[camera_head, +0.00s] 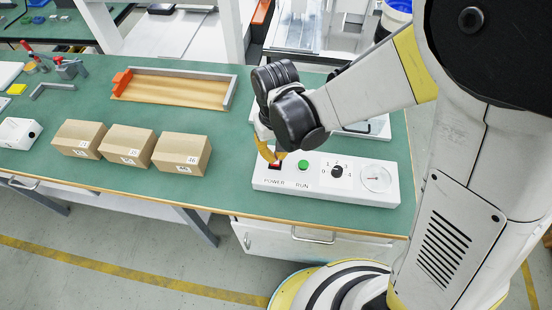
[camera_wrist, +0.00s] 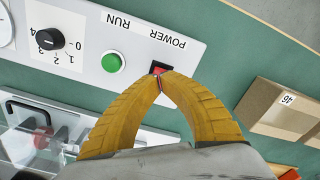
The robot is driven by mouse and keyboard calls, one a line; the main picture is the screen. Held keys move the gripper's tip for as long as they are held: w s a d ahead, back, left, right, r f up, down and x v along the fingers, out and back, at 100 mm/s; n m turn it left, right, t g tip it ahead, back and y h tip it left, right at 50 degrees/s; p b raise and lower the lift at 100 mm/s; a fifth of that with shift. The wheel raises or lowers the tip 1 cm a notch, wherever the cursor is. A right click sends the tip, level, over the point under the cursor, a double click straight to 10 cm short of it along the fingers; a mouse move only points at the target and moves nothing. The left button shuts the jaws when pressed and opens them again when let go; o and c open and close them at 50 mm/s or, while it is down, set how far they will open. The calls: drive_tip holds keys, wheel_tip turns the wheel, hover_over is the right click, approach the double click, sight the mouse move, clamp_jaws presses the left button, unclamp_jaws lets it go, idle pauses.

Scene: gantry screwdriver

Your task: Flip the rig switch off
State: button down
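The rig's control panel (camera_head: 325,178) is a white box at the front edge of the green bench. Its switch, a red rocker (camera_head: 274,165) in a black frame, sits at the left end above the word POWER. It also shows in the wrist view (camera_wrist: 157,70), partly hidden by my fingertips. My gripper (camera_head: 274,157) points down over this switch, its yellow fingers brought together at the tips. In the wrist view the fingertips (camera_wrist: 160,78) meet right at the red rocker, with nothing seen between them. I cannot tell whether they touch it or which way it is tipped.
The panel also has a green RUN button (camera_head: 303,165), a black knob (camera_head: 337,171) and a dial (camera_head: 377,179). Several cardboard boxes (camera_head: 181,149) stand to the left. A wooden tray (camera_head: 172,92) lies behind them. Bare bench separates the boxes from the panel.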

sight(277, 162)
drive_tip(key=shift+f+b, duration=1.05)
drive_tip(key=shift+f, duration=0.25)
idle(0.4)
drive_tip(key=shift+r, duration=0.1)
wheel_tip(277, 162, up, 7)
drive_tip(key=p, duration=0.5)
idle(0.6)
drive_tip(key=shift+w+d+r, duration=0.1)
drive_tip(key=shift+d+r, duration=0.15)
drive_tip(key=shift+r, duration=0.05)
drive_tip(key=s+d+r+m+t, duration=0.2)
drive_tip(key=d+r+t, duration=0.1)
drive_tip(key=d+r, duration=0.5)
drive_tip(key=s+d+r+m+t, duration=0.2)
drive_tip(key=s+d+r+t, duration=0.1)
drive_tip(key=d+r, duration=0.5)
drive_tip(key=d+t, duration=0.1)
drive_tip(key=d, duration=0.2)
drive_tip(key=shift+s+d, duration=0.25)
